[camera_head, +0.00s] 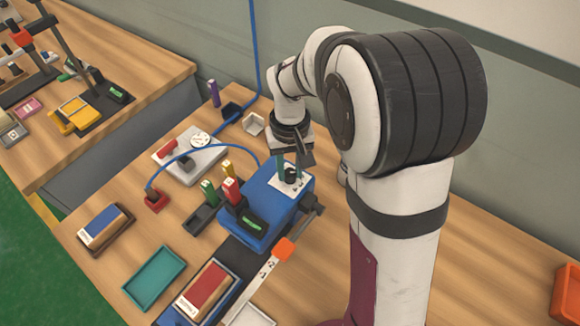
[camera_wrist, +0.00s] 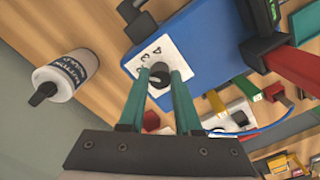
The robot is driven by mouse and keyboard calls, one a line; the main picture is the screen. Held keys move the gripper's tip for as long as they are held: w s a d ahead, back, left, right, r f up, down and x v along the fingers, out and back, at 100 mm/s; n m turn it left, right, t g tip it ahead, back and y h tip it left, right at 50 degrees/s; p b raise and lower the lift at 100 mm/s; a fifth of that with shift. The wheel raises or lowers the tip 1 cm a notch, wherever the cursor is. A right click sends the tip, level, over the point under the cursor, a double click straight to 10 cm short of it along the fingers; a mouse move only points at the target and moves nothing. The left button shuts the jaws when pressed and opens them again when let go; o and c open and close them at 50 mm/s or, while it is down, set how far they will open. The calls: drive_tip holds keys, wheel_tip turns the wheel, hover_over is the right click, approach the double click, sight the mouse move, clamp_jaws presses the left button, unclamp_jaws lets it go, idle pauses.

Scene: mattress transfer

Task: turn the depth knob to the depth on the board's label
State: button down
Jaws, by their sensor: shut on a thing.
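The black depth knob (camera_head: 292,176) sits on a white dial plate (camera_head: 279,186) on top of the blue machine (camera_head: 258,206). In the wrist view the knob (camera_wrist: 158,84) has a pointer mark, and a few dark figures show on the plate (camera_wrist: 143,56). My gripper (camera_head: 293,170) points down at the knob. In the wrist view its green fingers (camera_wrist: 159,74) are closed on either side of the knob. A board (camera_head: 210,283) with a red face and a white label (camera_head: 187,305) lies in front of the machine. The label's writing is too small to read.
A teal tray (camera_head: 155,278) lies at the front.

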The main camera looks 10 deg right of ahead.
sight(290, 173)
drive_tip(key=shift+m, duration=2.5)
drive_tip(key=c, duration=0.6)
unclamp_jaws()
wheel_tip(290, 173, up, 16)
